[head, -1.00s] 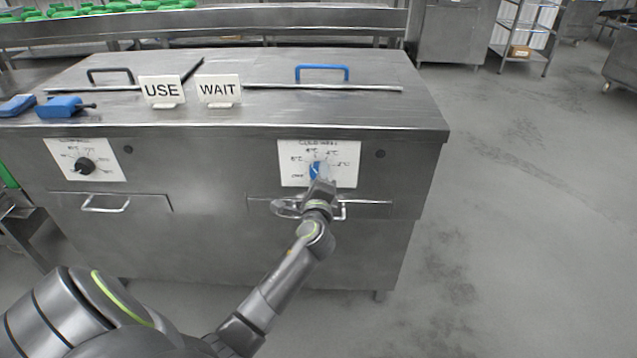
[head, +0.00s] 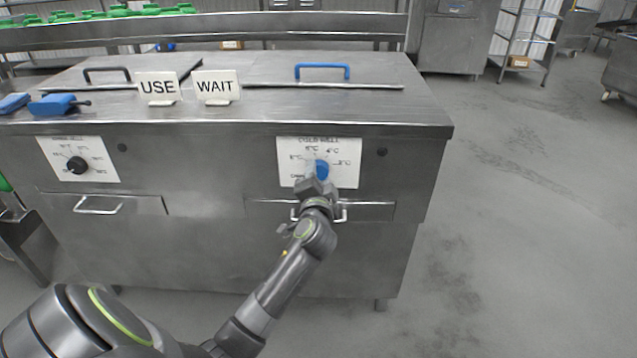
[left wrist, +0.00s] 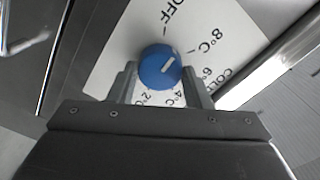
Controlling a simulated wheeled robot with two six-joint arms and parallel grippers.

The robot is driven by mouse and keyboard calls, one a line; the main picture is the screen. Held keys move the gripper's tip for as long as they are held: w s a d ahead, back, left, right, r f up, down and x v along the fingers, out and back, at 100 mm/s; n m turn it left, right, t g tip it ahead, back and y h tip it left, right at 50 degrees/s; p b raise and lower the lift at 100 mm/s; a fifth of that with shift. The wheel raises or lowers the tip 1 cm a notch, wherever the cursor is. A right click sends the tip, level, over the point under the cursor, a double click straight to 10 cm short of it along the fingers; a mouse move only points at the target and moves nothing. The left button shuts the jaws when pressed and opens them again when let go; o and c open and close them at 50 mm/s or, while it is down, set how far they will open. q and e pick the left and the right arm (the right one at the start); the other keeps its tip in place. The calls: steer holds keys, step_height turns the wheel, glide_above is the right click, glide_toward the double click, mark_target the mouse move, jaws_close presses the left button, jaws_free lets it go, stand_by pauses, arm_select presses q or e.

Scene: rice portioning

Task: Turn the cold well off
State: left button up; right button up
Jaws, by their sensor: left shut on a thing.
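The cold well's blue knob (head: 322,169) is on a white dial plate (head: 346,176) on the right of the steel counter's front. It also shows in the left wrist view (left wrist: 158,66), with a pale pointer line directed roughly at the 8°C mark. The OFF mark (left wrist: 172,14) is further round the dial. My left gripper (head: 318,182) is at the knob, partly covering it and the plate's lower edge. Its fingers (left wrist: 161,84) are on either side of the knob, shut on it. My right gripper is in neither view.
A second dial with a black knob (head: 76,165) is on the left of the front. A drawer handle (head: 342,214) lies just below my gripper. USE (head: 158,88) and WAIT (head: 216,87) signs stand on top.

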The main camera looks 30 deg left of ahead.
arm_select(q)
steer(key=n+b, duration=0.1)
steer(key=n, duration=0.2)
steer(key=shift+f, duration=0.1)
steer(key=shift+n+b, duration=0.6)
steer(key=shift+n, duration=0.7)
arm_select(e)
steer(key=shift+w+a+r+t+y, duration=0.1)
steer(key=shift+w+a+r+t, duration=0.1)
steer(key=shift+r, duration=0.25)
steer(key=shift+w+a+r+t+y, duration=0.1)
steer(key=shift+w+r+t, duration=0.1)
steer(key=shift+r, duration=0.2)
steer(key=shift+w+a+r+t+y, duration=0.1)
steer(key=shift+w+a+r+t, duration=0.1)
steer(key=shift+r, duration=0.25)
arm_select(q)
steer(key=o, duration=1)
steer(key=shift+s, duration=0.1)
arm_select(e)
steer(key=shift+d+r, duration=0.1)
